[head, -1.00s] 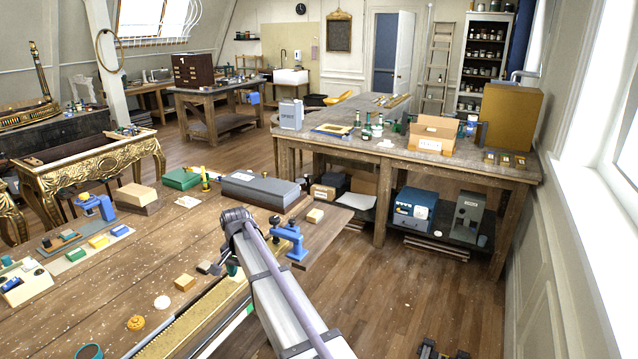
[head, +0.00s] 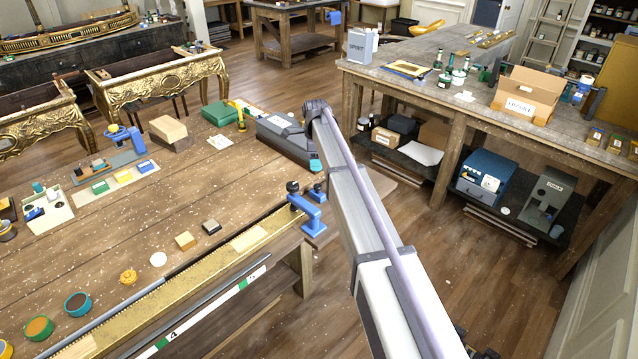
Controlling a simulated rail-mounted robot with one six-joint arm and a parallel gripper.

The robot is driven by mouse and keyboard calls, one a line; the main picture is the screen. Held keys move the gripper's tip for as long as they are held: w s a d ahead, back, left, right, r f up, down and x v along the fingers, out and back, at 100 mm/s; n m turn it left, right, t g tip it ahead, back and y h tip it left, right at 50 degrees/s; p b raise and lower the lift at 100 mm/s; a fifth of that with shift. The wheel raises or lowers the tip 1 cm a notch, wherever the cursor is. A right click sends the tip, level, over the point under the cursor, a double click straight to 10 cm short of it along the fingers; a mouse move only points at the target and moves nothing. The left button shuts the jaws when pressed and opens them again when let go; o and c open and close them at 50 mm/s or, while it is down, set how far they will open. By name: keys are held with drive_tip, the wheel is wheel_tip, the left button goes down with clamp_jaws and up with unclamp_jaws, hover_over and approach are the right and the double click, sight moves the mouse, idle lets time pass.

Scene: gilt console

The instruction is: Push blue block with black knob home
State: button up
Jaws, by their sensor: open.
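A blue block-like fixture (head: 309,209) with a black knob on top stands at the right end of the near workbench (head: 95,250), left of my arm. It fits the task's block, but its mechanism is too small to read. Another blue fixture (head: 130,142) stands farther left, and a small blue block (head: 145,166) lies on a pale strip. Whether either has a black knob is unclear. My arm reaches up from the lower right, its far joint beyond the blue fixture. Only a small teal part shows below that joint; my gripper's jaws are hidden.
A long brass-toned rail (head: 200,269) runs along the bench's front edge. Small blocks and round pots lie behind it. A grey case (head: 285,140) sits near the bench's far right corner. Open floor separates this bench from the second bench (head: 400,85).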

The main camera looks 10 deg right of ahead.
sight(318, 185)
drive_tip(key=f+b, duration=1)
drive_tip(key=f, duration=0.1)
drive_tip(key=shift+w+d+f+b, duration=0.15)
drive_tip(key=shift+d+b, duration=0.1)
drive_tip(key=shift+b, duration=0.15)
drive_tip(key=shift+r, duration=0.2)
drive_tip(key=shift+c, duration=0.2)
clamp_jaws()
